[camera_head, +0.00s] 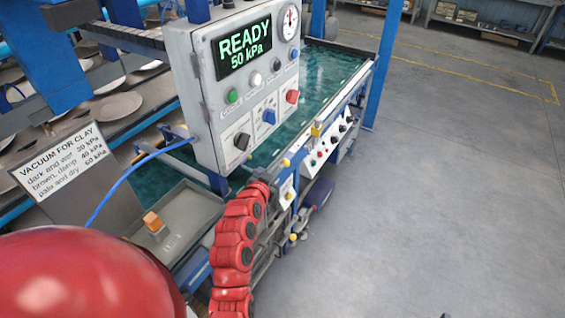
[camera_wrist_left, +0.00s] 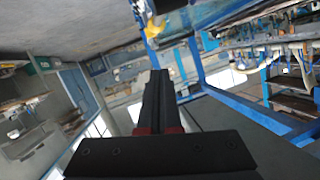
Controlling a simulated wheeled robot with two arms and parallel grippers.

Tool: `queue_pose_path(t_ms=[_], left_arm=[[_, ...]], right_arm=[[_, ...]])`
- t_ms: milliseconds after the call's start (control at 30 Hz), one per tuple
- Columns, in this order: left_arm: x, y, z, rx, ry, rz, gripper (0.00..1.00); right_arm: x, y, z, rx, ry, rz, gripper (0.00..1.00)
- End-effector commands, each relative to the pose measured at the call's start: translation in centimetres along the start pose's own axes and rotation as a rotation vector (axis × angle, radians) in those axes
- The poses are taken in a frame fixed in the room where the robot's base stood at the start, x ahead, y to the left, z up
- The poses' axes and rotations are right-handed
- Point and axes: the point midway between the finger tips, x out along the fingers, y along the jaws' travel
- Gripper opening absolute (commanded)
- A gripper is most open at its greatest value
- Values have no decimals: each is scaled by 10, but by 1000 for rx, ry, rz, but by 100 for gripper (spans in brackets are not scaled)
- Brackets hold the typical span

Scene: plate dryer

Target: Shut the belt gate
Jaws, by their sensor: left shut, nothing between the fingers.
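The green belt (camera_head: 335,72) runs away from me behind the control box. I cannot pick out the belt gate with certainty. Small yellow fittings (camera_head: 316,130) sit along the belt's right side rail. A yellow part (camera_wrist_left: 152,28) shows beyond my fingertips in the left wrist view; I cannot tell if it belongs to the gate. My left gripper (camera_wrist_left: 160,73) is shut and empty, its dark fingers together. In the head view my red left arm reaches up beside the rail, and its fingertips are hard to make out. My right gripper is out of view.
The grey control box (camera_head: 205,100) reads READY 50 kPa and stands close above my left arm. A vacuum sign (camera_head: 62,160) and a grey tray (camera_head: 190,205) with an orange-topped block are at left. Blue posts (camera_head: 385,60) frame the belt. Open floor (camera_head: 450,200) lies right.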

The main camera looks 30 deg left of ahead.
Motion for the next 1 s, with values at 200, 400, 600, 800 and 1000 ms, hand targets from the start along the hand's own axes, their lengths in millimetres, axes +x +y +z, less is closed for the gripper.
queue_pose_path(t_ms=[200,400,600,800,1000], left_arm=[[33,0,-3,-2,-3,4,0],[60,0,-2,0,-3,4,0],[84,0,5,1,-1,2,0],[98,1,23,-1,-2,2,0],[104,0,28,1,0,0,0]], right_arm=[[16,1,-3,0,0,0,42],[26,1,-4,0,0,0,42],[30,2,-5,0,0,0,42],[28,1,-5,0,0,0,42],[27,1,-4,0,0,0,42]])
